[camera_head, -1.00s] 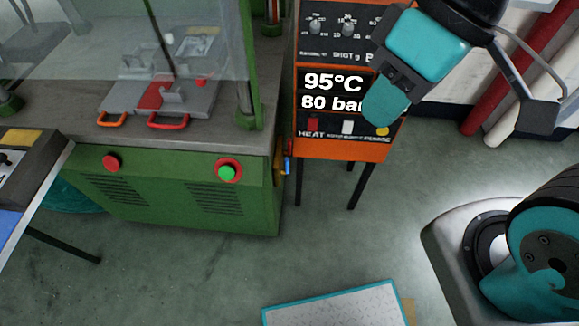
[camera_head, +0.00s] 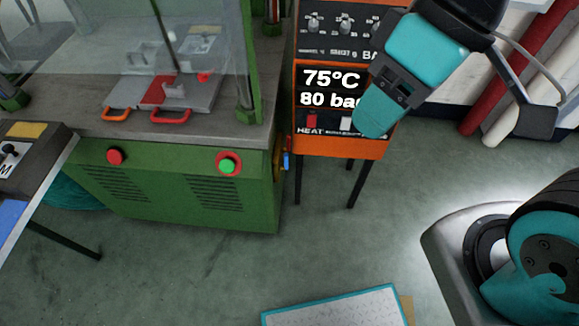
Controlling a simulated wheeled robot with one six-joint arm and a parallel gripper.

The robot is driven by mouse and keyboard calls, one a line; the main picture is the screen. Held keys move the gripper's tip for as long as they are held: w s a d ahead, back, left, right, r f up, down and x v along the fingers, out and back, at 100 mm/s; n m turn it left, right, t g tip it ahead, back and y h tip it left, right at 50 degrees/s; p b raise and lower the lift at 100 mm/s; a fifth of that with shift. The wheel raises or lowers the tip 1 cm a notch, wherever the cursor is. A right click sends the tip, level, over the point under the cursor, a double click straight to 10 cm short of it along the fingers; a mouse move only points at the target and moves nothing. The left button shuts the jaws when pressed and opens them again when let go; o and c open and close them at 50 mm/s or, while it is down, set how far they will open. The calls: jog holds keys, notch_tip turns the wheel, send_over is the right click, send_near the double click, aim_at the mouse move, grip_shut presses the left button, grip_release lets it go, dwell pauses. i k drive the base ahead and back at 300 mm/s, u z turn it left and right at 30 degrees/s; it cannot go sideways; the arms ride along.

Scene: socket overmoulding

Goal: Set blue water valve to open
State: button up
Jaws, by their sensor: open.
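The blue water valve (camera_head: 286,160) is a small blue handle on the right side of the green machine, beside a yellow fitting (camera_head: 278,158). It stands close to upright, but its exact setting is too small to tell. My gripper (camera_head: 372,120) is in front of the orange control unit, to the right of and above the valve, and clear of it. Its teal finger end points down and left, and covers part of the unit's display and buttons. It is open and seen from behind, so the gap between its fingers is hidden.
The orange control unit (camera_head: 345,146) reads 75°C and 80 bar, and stands on black legs right of the green machine (camera_head: 190,205). Red and white pipes run at the right. A teal-edged board (camera_head: 335,308) is at the bottom. The floor between is clear.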

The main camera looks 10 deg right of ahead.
aim_at(286, 166)
jog(key=k, duration=1.2)
jog(key=z, duration=0.6)
jog(key=i, duration=0.5)
jog(key=z, duration=0.75)
jog(key=i, duration=1.3)
jog(key=u, duration=1.2)
jog(key=i, duration=0.35)
jog(key=u, duration=0.35)
